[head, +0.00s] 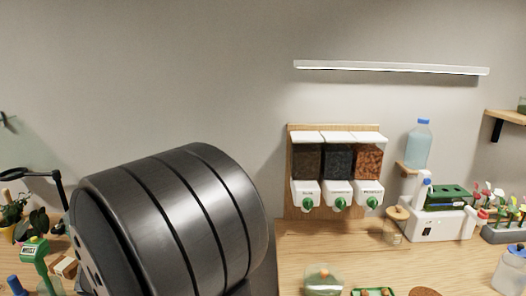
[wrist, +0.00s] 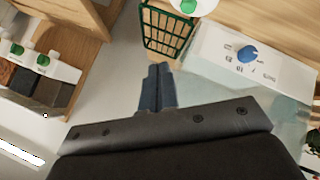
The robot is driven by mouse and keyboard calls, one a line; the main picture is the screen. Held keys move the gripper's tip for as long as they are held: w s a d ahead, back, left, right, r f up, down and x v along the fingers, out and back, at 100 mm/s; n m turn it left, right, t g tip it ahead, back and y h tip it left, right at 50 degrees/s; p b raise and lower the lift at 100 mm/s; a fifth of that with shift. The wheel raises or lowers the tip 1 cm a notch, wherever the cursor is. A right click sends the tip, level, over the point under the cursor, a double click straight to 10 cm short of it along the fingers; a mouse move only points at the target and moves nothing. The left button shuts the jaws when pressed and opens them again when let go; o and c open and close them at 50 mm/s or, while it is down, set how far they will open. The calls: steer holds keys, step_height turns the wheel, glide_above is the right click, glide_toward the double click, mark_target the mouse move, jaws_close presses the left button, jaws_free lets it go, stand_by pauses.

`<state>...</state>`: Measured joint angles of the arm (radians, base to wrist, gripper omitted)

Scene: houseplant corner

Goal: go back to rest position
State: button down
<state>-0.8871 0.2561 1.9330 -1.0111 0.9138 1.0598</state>
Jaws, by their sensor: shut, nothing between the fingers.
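My gripper (wrist: 158,88) shows in the wrist view, its two dark fingers pressed together with nothing between them. It hangs in the air, apart from the things around it. In the head view a large dark link of my own arm fills the lower left middle, and my gripper is not seen there.
A wall dispenser (head: 338,172) with three hoppers hangs above the wooden table (head: 300,245). A water bottle (head: 417,145), a white machine (head: 437,222) and potted flowers (head: 505,225) stand to the right. A green wire basket (wrist: 166,30) and a white panel with a blue knob (wrist: 248,54) lie beyond my fingers.

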stand_by(0.3)
steer(key=shift+f, duration=3.65)
steer(key=shift+r, duration=0.1)
step_height(320, 180, up, 16)
steer(key=w+m+g+y, duration=0.1)
steer(key=m+g+y, duration=0.1)
steer(key=m+g, duration=0.3)
steer(key=shift+w+d+g, duration=0.15)
steer(key=shift+d+g, duration=0.3)
steer(key=shift+g, duration=1.15)
